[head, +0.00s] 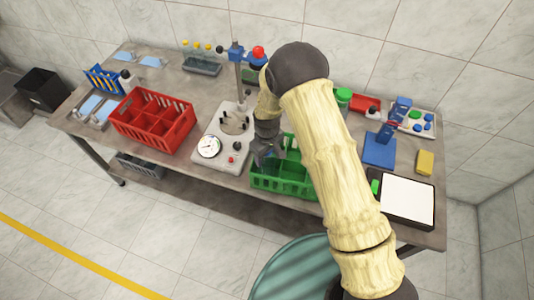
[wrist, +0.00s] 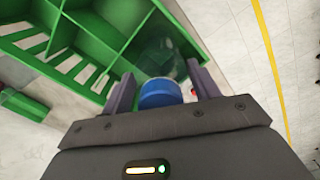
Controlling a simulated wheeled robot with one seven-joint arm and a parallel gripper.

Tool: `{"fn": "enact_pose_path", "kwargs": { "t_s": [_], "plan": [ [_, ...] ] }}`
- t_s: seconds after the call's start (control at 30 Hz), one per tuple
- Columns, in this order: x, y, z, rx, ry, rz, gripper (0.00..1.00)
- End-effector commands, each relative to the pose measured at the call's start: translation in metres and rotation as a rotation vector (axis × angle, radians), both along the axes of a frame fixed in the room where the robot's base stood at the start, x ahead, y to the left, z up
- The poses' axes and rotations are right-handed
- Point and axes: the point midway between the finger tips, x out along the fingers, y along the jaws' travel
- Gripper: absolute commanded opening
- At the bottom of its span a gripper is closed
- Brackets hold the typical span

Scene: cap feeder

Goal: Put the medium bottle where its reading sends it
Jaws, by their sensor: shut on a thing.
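My gripper (wrist: 160,88) is shut on a bottle with a blue cap (wrist: 160,93). The bottle's clear body shows faintly beyond the cap, against the green crate (wrist: 128,12). In the head view my gripper (head: 267,155) is at the left part of the green crate (head: 285,190). I cannot tell whether the bottle's base is inside a compartment or just above it. The bottle itself is mostly hidden in the head view. The tester (head: 222,155), with a round white dial (head: 209,147), stands just left of the green crate; its reading is too small to make out.
A red divided crate (head: 155,120) stands left of the tester. A blue stand (head: 380,148), a yellow block (head: 425,162) and a black-edged white pad (head: 407,200) are on the right. A rack with yellow-topped items (head: 202,65) is at the back. My arm hides part of the table.

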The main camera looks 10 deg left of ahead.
Motion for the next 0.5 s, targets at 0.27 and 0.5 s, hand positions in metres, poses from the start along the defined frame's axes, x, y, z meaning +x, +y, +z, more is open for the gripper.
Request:
{"fn": "enact_pose_path", "kwargs": {
  "t_s": [0.27,0.5],
  "plan": [
    [0.0005,-0.0012,-0.0005,0.0,0.0,-0.002,0.83],
    [0.0004,-0.0005,0.003,0.0,0.0,-0.002,0.83]
  ]
}}
